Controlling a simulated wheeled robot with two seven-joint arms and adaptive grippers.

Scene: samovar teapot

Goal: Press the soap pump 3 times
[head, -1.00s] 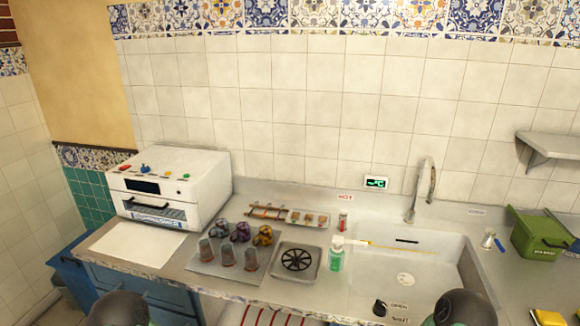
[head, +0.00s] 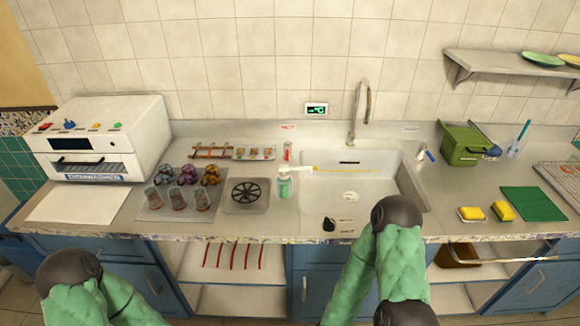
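The soap pump (head: 284,183) is a small bottle of green liquid with a white pump head. It stands upright on the counter, just left of the sink (head: 320,205), with its nozzle pointing right. My two green arms with dark elbow joints rise at the bottom of the head view, one at lower left and one right of centre. Neither gripper shows in the view. Nothing touches the pump.
A burner plate (head: 232,205) and a tray (head: 150,214) with cups and pots are left of the pump.

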